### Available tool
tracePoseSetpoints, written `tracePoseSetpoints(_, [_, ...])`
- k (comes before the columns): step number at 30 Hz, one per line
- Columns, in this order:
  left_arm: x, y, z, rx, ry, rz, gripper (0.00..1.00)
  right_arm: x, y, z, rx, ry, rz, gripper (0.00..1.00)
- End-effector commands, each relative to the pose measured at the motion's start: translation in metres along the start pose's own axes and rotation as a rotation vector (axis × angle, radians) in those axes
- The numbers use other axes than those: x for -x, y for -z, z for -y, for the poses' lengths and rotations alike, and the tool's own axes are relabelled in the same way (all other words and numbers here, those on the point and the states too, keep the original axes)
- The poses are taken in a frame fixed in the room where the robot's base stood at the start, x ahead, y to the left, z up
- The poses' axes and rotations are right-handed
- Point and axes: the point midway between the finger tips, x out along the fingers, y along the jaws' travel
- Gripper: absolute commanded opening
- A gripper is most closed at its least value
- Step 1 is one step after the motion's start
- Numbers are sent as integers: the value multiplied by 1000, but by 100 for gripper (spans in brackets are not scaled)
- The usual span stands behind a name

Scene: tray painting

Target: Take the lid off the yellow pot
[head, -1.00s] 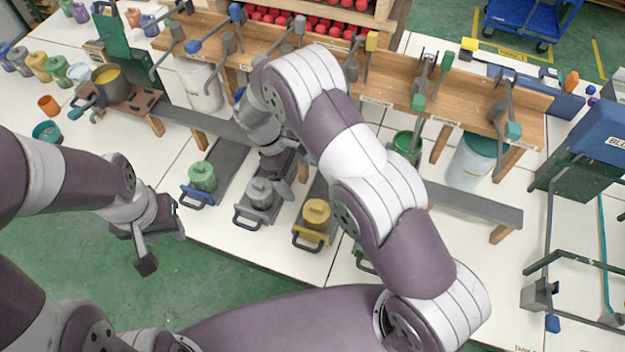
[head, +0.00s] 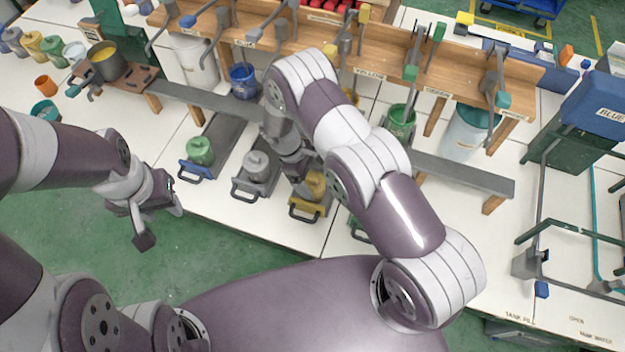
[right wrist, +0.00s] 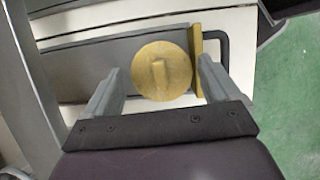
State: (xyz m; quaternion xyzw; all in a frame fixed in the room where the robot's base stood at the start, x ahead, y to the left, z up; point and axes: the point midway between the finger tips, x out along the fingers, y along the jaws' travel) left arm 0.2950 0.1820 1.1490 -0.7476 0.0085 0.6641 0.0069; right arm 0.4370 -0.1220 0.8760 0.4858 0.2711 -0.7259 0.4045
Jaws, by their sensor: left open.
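The yellow pot (head: 314,186) stands on a dark sled with a black handle near the table's front edge, partly hidden by my right gripper. In the right wrist view its round yellow lid (right wrist: 150,78) is on, with a bar-shaped knob (right wrist: 159,76) on top. My right gripper (right wrist: 157,90) is open, its two fingers on either side of the lid with gaps. In the head view the right gripper (head: 300,180) is just at the pot's left side, its fingertips unclear. My left gripper (head: 160,222) is open and empty, out over the floor beyond the table's front edge.
A grey lidded pot (head: 256,166) and a green lidded pot (head: 200,151) stand on sleds to the left. A wooden shelf with levers (head: 385,62) runs behind. An upright yellow plate (right wrist: 196,60) stands close to the lid, beside the right finger.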

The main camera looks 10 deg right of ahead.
Motion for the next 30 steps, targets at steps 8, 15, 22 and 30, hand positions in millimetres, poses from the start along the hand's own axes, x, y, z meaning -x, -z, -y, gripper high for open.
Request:
tracePoseSetpoints(8, [0,0,0,0,0,0,43,0,0,0,0,0,0,48])
tracePoseSetpoints(15, [-2,0,0,0,0,0,43,3,0,0,-1,-1,-1,48])
tracePoseSetpoints(22, [-17,-2,0,0,0,0,43,30,-11,-1,-2,-3,-3,48])
tracePoseSetpoints(30, [-32,-4,0,0,0,0,43,52,-59,41,2,-2,-1,48])
